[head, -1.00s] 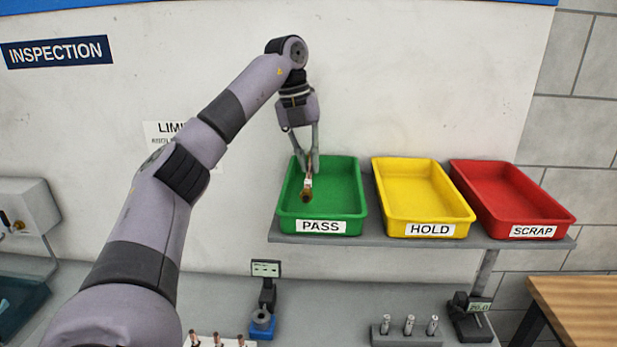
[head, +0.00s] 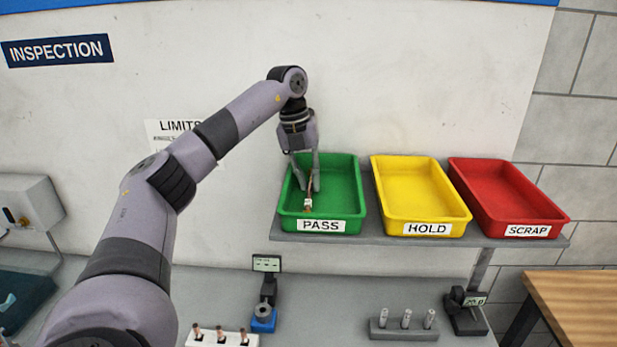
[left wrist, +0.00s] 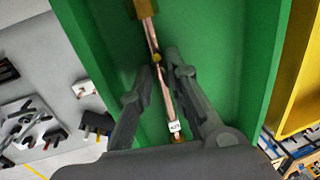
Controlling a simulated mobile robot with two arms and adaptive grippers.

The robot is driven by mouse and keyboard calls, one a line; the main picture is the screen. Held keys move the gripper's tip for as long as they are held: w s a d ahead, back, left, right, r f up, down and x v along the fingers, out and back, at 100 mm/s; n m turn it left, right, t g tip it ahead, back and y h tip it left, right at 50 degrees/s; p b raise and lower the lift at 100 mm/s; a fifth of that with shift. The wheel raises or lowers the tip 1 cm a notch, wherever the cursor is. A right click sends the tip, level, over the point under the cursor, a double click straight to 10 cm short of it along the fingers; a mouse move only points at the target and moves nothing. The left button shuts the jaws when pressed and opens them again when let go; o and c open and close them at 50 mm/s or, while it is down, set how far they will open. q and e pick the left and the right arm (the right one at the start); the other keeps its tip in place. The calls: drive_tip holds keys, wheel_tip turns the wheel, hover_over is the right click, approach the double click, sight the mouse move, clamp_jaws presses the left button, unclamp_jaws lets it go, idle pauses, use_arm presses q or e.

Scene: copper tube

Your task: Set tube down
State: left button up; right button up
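The copper tube (head: 309,193) lies in the green PASS tray (head: 351,220), with a small white tag near its front end. In the left wrist view the tube (left wrist: 154,40) runs lengthwise over the green floor, with brass-coloured fittings and the white tag (left wrist: 174,127). My left gripper (head: 307,188) points down into the tray. Its fingers stand apart on either side of the tube, and in the left wrist view the gripper (left wrist: 160,70) looks open around it. My right gripper is out of view.
The yellow HOLD tray (head: 420,190) and red SCRAP tray (head: 508,200) stand to the right on the same grey shelf (head: 375,240). Below are a blue-based gauge (head: 263,318), a white rack (head: 215,338) and a grey pin block (head: 404,330).

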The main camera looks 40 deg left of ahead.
use_arm(q)
drive_tip(key=shift+r, duration=0.1)
drive_tip(key=shift+a+r, duration=0.1)
drive_tip(key=shift+r, duration=0.15)
drive_tip(key=r, duration=0.1)
drive_tip(key=r+b, duration=0.1)
drive_tip(key=r, duration=0.3)
drive_tip(key=shift+s+a+b, duration=0.25)
drive_tip(key=shift+a+b, duration=0.1)
drive_tip(key=shift+b, duration=0.05)
wheel_tip(320, 180, up, 6)
drive_tip(key=s+p, duration=0.1)
drive_tip(key=shift+a+r+p, duration=0.15)
drive_tip(key=shift+a+p, duration=0.25)
drive_tip(key=shift+a, duration=0.05)
